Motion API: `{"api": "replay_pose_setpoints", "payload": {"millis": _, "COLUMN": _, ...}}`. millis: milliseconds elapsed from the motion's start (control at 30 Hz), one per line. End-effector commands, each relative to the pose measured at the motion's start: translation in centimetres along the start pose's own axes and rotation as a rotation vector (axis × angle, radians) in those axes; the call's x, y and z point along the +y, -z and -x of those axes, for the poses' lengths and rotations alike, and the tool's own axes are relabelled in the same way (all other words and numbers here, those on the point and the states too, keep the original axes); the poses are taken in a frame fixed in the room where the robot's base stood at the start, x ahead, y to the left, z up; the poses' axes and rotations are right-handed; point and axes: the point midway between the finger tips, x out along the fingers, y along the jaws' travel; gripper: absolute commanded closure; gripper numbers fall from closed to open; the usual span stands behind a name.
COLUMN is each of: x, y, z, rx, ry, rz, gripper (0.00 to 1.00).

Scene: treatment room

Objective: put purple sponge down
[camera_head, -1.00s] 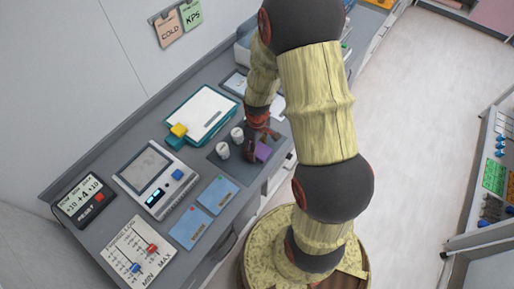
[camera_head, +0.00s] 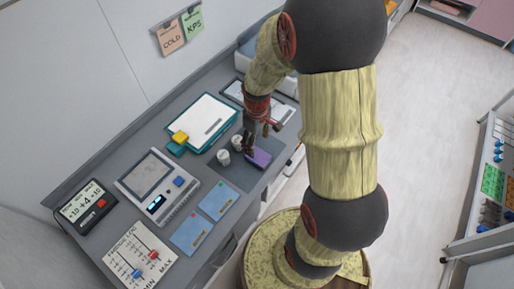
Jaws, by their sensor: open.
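The purple sponge (camera_head: 259,159) lies on a dark grey mat (camera_head: 237,176) near the front edge of the counter. My gripper (camera_head: 258,141) is above and just behind the sponge, with its fingers apart and empty. One finger hangs close to the sponge's left end; I cannot tell whether it touches.
Two white cups (camera_head: 230,150) stand on the mat left of the sponge. A teal-edged white board (camera_head: 205,121) with yellow and teal blocks lies behind. Two blue cards (camera_head: 205,218), a device with a screen (camera_head: 157,185) and a slider panel (camera_head: 140,255) fill the near-left counter.

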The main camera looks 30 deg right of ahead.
Motion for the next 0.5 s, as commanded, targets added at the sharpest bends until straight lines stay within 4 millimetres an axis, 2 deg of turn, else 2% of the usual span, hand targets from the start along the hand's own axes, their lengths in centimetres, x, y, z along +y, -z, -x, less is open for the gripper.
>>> {"api": "replay_pose_setpoints", "payload": {"millis": 33, "x": 0.0, "y": 0.1, "z": 0.9, "rx": 0.002, "ry": -0.002, "rz": 0.000, "gripper": 0.34}}
{"api": "replay_pose_setpoints", "payload": {"millis": 267, "x": -0.1, "y": 0.1, "z": 2.9, "rx": 0.005, "ry": -0.003, "rz": -0.002, "gripper": 0.34}}
{"api": "replay_pose_setpoints", "payload": {"millis": 333, "x": -0.4, "y": 0.2, "z": 4.1, "rx": 0.017, "ry": -0.012, "rz": -0.011, "gripper": 0.34}}
{"api": "replay_pose_setpoints", "payload": {"millis": 467, "x": -1.9, "y": 0.6, "z": 8.4, "rx": 0.070, "ry": -0.045, "rz": -0.047, "gripper": 0.34}}
{"api": "replay_pose_setpoints", "payload": {"millis": 500, "x": -2.7, "y": 0.5, "z": 10.1, "rx": 0.094, "ry": -0.057, "rz": -0.063, "gripper": 0.34}}
